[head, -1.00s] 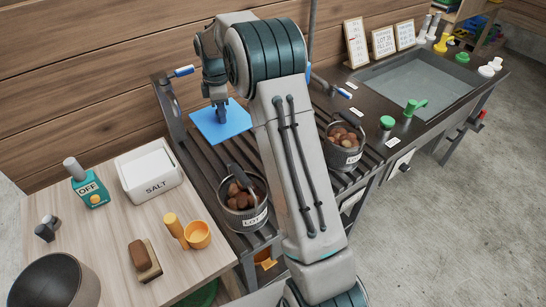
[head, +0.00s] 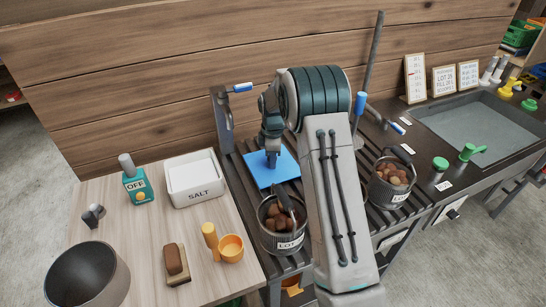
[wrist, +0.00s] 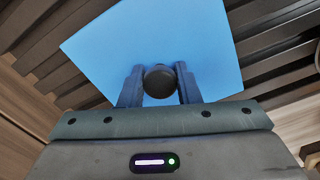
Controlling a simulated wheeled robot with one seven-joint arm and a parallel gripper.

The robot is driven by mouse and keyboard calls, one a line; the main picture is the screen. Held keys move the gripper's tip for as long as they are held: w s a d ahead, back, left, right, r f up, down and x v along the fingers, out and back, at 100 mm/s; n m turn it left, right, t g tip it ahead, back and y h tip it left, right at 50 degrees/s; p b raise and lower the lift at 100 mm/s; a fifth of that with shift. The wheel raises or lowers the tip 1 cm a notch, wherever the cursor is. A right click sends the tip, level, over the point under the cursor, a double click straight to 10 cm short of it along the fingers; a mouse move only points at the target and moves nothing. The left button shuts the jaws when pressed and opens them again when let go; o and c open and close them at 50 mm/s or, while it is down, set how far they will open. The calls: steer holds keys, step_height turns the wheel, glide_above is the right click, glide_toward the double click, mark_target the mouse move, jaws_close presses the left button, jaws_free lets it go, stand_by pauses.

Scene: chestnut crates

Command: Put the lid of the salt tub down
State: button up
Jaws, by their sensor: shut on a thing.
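The lid of the salt tub is a flat blue square (head: 285,173) with a dark round knob (wrist: 159,82). My gripper (head: 272,161) points down with its fingers on both sides of the knob, shut on it. The lid is level, over the dark slatted rack behind the left pail. I cannot tell whether it touches the slats. In the wrist view the lid (wrist: 110,50) fills the middle, with slats around it. The white salt tub (head: 198,196) stands uncovered on the wooden table to the left.
A pail of chestnuts (head: 290,243) stands just in front of the lid, and another pail (head: 388,196) is right of my arm. A wooden wall (head: 170,100) rises behind.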

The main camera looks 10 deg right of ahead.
steer(key=shift+f, duration=0.2)
steer(key=o, duration=1)
steer(key=shift+r, duration=0.1)
